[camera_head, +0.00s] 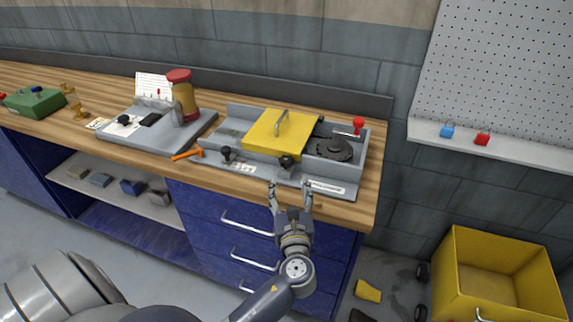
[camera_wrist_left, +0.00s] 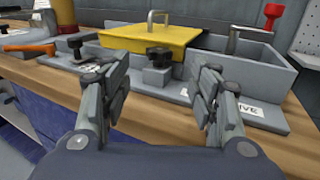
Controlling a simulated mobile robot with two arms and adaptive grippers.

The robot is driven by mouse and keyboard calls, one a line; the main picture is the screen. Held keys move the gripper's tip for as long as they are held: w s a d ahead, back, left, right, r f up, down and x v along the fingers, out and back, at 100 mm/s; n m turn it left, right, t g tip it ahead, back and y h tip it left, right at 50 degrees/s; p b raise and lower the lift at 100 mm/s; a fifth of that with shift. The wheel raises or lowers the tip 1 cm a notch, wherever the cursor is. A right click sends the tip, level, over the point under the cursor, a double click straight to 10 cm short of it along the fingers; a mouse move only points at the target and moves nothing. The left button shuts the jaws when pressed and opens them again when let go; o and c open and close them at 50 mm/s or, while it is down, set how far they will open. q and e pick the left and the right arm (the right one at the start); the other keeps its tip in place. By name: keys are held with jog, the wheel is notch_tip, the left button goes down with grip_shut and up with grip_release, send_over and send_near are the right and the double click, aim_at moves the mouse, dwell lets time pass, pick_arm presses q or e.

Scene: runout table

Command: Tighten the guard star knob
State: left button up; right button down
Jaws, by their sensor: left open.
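A black star knob (camera_head: 286,161) sits on the front of the grey machine (camera_head: 336,188), at the front edge of its yellow guard (camera_head: 275,137). In the left wrist view the knob (camera_wrist_left: 160,56) stands on a grey block ahead, between my fingers in the picture. The guard (camera_wrist_left: 150,40) lies over the middle of the machine and has a metal handle on top. My left gripper (camera_head: 289,186) is open and empty, just in front of the machine's front edge, apart from the knob. It also shows in the left wrist view (camera_wrist_left: 163,76). My right gripper is not in view.
A second black knob (camera_head: 226,153) and an orange-handled tool (camera_head: 187,154) are left of the guard. A red knob (camera_head: 359,123) and a dark disc (camera_head: 334,149) are at the machine's right end. Blue drawers (camera_head: 205,206) lie below the wooden worktop (camera_head: 366,200).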

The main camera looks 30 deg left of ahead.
aim_at(286, 164)
pick_arm(q)
jog(key=p+x, duration=0.1)
jog(key=x, duration=0.8)
jog(key=shift+w+a, duration=0.25)
jog(key=shift+a, duration=0.05)
jog(key=c, duration=1.1)
